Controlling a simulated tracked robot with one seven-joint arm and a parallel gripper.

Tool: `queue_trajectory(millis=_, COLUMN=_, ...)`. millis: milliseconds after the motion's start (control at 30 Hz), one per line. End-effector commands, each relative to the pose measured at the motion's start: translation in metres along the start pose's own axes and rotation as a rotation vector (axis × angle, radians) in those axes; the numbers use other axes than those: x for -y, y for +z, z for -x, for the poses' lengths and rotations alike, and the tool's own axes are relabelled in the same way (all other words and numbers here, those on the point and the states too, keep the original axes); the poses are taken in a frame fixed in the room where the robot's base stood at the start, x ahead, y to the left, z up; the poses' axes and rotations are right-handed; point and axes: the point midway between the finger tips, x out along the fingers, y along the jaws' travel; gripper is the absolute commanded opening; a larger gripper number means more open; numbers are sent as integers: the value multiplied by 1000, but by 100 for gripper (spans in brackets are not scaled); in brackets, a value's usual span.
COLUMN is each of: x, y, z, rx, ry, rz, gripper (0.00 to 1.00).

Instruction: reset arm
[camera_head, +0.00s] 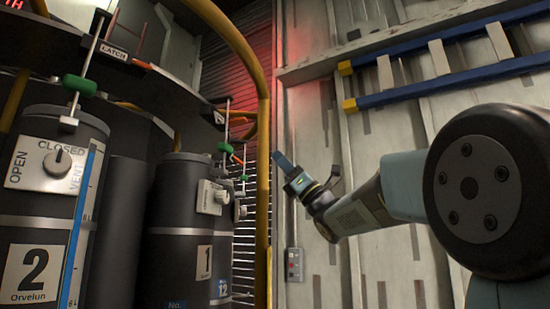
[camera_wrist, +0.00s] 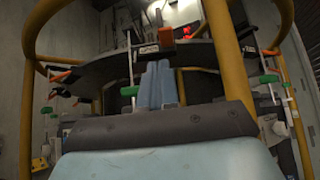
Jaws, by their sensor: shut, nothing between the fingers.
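My arm reaches in from the right in the head view, and my gripper (camera_head: 280,160) points up and to the left, just right of a yellow post. The blue fingers lie together with nothing between them. In the wrist view my gripper (camera_wrist: 158,66) stands upright in the middle, its two fingers side by side and closed. Behind it is a round dark rack (camera_wrist: 90,74) with yellow posts, and I cannot tell the distance to it.
Dark cylinders marked 2 (camera_head: 36,250) and 1 (camera_head: 178,240) stand at left in the rack. A yellow post (camera_head: 263,190) rises near my gripper. A blue-railed ladder (camera_head: 440,82) hangs on the pale wall. A small switch box (camera_head: 294,265) is low on that wall.

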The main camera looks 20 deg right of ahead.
Motion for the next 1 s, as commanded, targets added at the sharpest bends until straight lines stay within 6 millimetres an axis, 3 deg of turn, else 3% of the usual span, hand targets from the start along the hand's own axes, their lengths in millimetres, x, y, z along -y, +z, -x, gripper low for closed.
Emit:
queue_trajectory(millis=633, x=2, y=0, z=2, rx=-2, ry=-30, rz=-25, gripper=0)
queue_trajectory(millis=833, x=18, y=-5, z=18, rx=6, ry=-261, rz=-255, gripper=0)
queue_trajectory(millis=1000, x=35, y=-20, z=55, rx=62, ry=-548, rz=-550, gripper=0)
